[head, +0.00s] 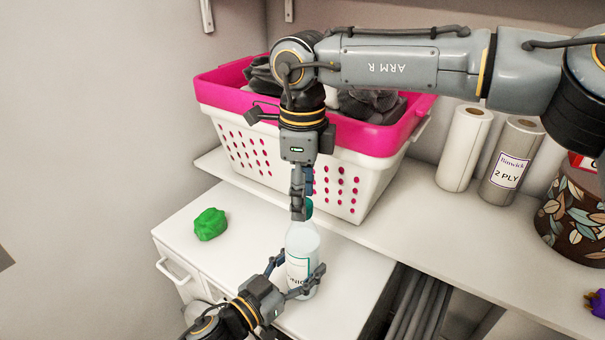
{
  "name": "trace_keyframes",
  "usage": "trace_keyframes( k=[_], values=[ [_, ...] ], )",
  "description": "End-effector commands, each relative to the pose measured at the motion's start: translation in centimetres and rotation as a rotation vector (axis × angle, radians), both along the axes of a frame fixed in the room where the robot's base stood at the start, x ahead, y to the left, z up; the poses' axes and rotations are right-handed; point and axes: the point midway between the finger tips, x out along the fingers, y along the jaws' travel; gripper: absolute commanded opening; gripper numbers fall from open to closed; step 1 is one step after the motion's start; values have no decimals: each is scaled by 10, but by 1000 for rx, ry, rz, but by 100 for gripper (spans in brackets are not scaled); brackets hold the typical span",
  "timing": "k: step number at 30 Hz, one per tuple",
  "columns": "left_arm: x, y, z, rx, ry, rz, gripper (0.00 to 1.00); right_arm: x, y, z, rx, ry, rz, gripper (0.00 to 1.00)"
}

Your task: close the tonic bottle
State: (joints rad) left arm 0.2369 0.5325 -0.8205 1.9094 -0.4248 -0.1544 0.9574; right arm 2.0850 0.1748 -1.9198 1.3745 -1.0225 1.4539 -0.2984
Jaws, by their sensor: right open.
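The tonic bottle (302,243) is pale and translucent with a white label, and it stands upright on the low white cabinet top. A teal cap (309,207) shows at its mouth, partly hidden behind my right gripper; I cannot tell whether it is seated. My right gripper (298,213) points straight down over the bottle's top, its jaws open at the cap. My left gripper (299,277) comes from below, with its fingers on both sides of the bottle's lower body, closed on it.
A pink-rimmed white laundry basket (235,137) with dark cloth stands just behind. A crumpled green object (210,224) lies left of the bottle. Paper rolls (465,148), a leaf-patterned container (575,212) and a purple object (596,303) are on the right. Free cabinet top lies around the green object.

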Motion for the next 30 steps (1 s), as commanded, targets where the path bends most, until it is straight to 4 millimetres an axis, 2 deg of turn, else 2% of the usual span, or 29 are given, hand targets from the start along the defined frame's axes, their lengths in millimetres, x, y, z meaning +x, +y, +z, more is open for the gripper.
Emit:
trace_keyframes(
  k=[4, 13, 18, 21, 29, 30],
  values=[
    [0, 0, 0, 1, 1, 1, 0, 0, 0, -9, 0, -1, 0, 52],
    [0, 0, 0, 1, 1, 1, 0, 0, 0, -11, 0, -1, 0, 52],
    [0, 0, 0, 1, 1, 1, 0, 0, 0, -11, 0, -1, 0, 17],
    [0, 0, 0, 1, 1, 0, 0, 0, 0, -11, 1, -1, -1, 0],
    [0, 0, 0, 0, 0, 0, 0, 0, 0, -11, 1, -2, -5, 0],
    [0, 0, 0, 0, 0, 0, 0, 0, 0, -11, 1, -2, -5, 38]
  ],
)
